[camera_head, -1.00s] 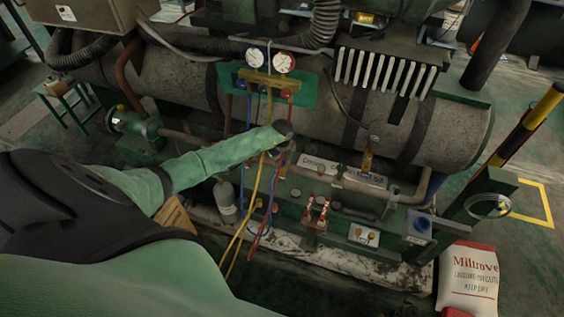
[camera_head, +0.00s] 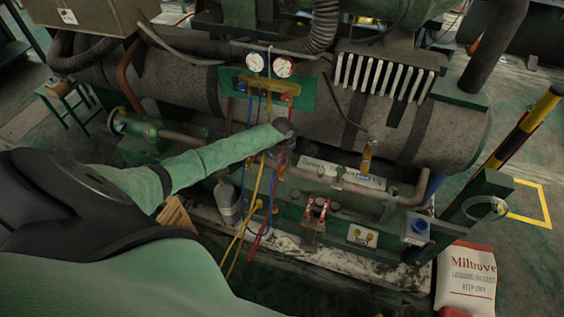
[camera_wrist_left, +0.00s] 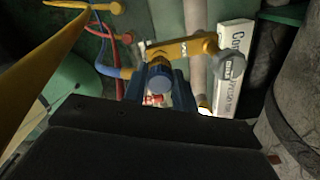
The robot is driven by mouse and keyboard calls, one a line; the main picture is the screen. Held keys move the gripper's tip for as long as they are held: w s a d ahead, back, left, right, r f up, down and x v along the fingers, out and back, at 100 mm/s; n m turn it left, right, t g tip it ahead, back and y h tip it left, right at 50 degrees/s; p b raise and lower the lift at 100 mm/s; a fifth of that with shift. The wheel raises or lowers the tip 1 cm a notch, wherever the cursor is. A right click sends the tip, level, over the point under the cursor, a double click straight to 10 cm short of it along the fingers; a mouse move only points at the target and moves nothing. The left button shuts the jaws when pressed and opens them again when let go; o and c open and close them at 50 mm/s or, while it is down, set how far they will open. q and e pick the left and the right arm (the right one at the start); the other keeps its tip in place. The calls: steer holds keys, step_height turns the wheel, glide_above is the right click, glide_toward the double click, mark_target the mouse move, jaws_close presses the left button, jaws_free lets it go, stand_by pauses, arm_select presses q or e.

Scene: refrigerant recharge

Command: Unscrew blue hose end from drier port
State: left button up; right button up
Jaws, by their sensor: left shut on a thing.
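My left gripper (camera_head: 280,148) reaches in front of the large grey cylinder, below the gauge panel. In the left wrist view the gripper (camera_wrist_left: 158,92) is shut on the blue hose end (camera_wrist_left: 158,76), a round dark-blue fitting. The blue hose (camera_wrist_left: 112,70) runs from it to the left. A brass fitting (camera_wrist_left: 185,46) sits directly behind the hose end; I cannot tell whether the threads are still engaged. In the head view my gripper hides the hose end and the port. My right gripper is not in view.
Two gauges (camera_head: 270,66) sit on a green panel above. Yellow (camera_head: 247,215) and red (camera_head: 262,232) hoses hang close by my left gripper. A grey bottle (camera_head: 227,200) stands below my forearm.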

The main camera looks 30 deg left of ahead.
arm_select(q)
steer(key=shift+r+p, duration=0.75)
steer(key=shift+r, duration=0.55)
steer(key=shift+d, duration=0.1)
